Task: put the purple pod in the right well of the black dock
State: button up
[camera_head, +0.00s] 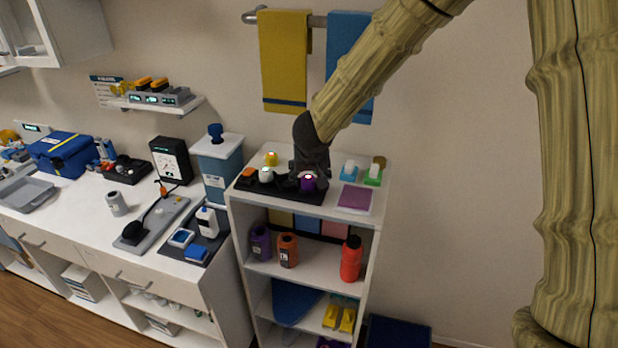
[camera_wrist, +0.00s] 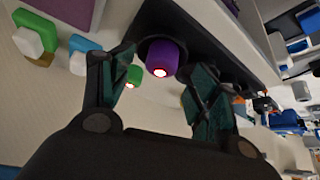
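The black dock (camera_head: 318,195) lies on top of the white shelf unit; it also shows in the wrist view (camera_wrist: 219,66). The purple pod (camera_head: 308,182), with a lit top, is at the dock's right end, at the right well. In the wrist view the pod (camera_wrist: 161,57) stands between my fingertips, with small gaps on both sides. My gripper (camera_wrist: 160,62) is open around it and points down over the dock's right end. I cannot tell whether the pod is fully seated. A green pod (camera_wrist: 133,75) shows beside my left finger in the wrist view.
On the dock's left are an orange pod (camera_head: 249,172) and a white pod (camera_head: 266,175); a yellow pod (camera_head: 271,158) is behind. Right of the dock are a blue block (camera_head: 348,173), a green block (camera_head: 373,176) and a purple pad (camera_head: 355,199). Towels hang behind.

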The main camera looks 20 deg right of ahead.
jog(key=v, duration=0.9)
jog(key=shift+d, duration=0.1)
jog(key=shift+f, duration=0.15)
